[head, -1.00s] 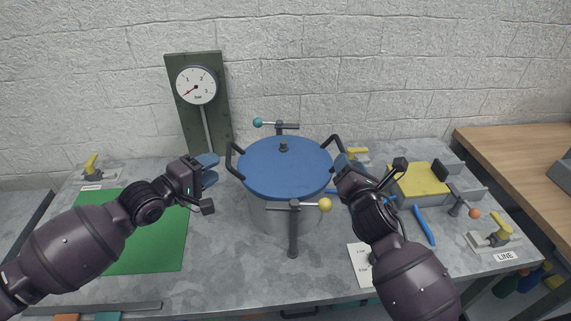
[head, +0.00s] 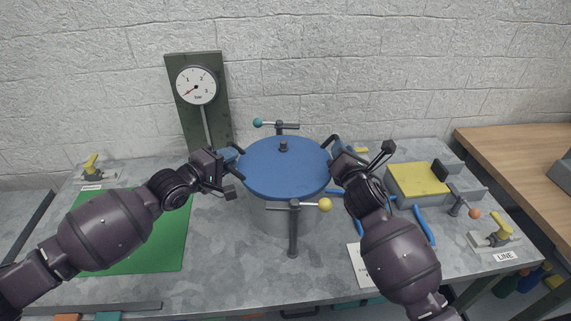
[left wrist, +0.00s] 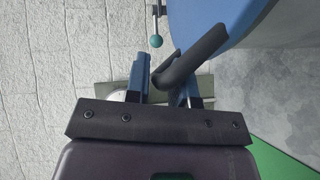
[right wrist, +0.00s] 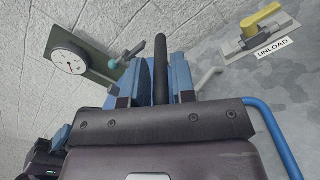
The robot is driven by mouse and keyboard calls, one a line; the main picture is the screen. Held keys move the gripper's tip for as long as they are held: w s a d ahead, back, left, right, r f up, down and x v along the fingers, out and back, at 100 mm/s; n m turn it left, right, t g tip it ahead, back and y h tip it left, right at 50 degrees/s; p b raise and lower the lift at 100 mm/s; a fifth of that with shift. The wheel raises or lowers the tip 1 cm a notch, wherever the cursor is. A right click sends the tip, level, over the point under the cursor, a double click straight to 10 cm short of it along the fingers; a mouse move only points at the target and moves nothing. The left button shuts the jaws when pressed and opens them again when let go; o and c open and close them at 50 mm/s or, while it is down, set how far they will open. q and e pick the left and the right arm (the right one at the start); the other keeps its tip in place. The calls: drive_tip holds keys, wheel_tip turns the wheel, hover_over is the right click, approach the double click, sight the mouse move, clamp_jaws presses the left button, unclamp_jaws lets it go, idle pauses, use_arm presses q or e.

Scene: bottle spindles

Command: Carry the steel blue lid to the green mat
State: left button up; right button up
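The steel blue lid (head: 285,170) sits level on a grey metal pot (head: 268,215) in the middle of the bench. It has a dark knob and a dark handle on each side. My left gripper (head: 230,157) is at the left handle (left wrist: 195,58), which lies between its open fingers in the left wrist view. My right gripper (head: 343,152) is at the right handle (right wrist: 161,65), which stands between its fingers with slight gaps in the right wrist view. The green mat (head: 165,250) lies at the left, partly hidden by my left arm.
A clamp with a yellow knob (head: 325,205) stands before the pot, and one with a teal knob (head: 257,123) behind it. A pressure gauge (head: 196,85) stands at the back left. A yellow-topped block (head: 418,180) and blue tubing (head: 424,227) lie at the right.

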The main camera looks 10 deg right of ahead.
use_arm(q)
clamp_jaws()
use_arm(e)
clamp_jaws()
use_arm(q)
drive_tip(key=shift+r, duration=0.1)
use_arm(e)
drive_tip(key=shift+r, duration=0.1)
idle(0.7)
